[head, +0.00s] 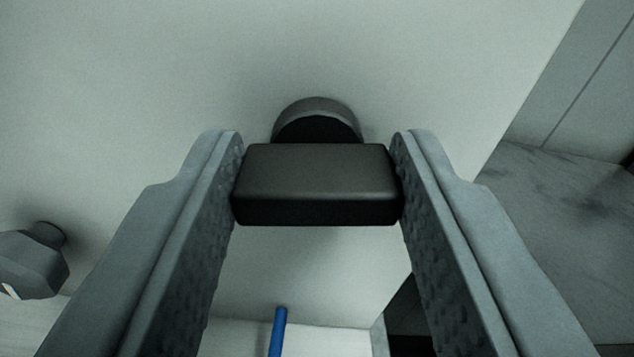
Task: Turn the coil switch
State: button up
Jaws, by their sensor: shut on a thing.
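The coil switch (317,182) is a black block-shaped handle on a dark round base (316,118), which sits on a pale panel. The handle lies level across the picture. My gripper (317,180) has one finger at each end of the handle, and both fingertips touch it. It is shut on the handle. The lower part of the round base is hidden behind the handle.
A grey knob-like part (32,262) sticks out from the pale panel (400,60) at the left. A blue rod (278,330) shows at the bottom between my fingers. A dark opening (405,310) lies at the lower right. A grey marbled surface (560,230) lies beyond the panel's right edge.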

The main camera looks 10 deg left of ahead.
jog(key=n, duration=0.6)
jog(key=shift+a+n, duration=0.1)
jog(key=shift+n, duration=0.3)
jog(key=shift+f, duration=0.1)
dwell(0.3)
jog(key=o, duration=1)
notch_tip(320, 180, up, 10)
jog(key=shift+r, duration=0.1)
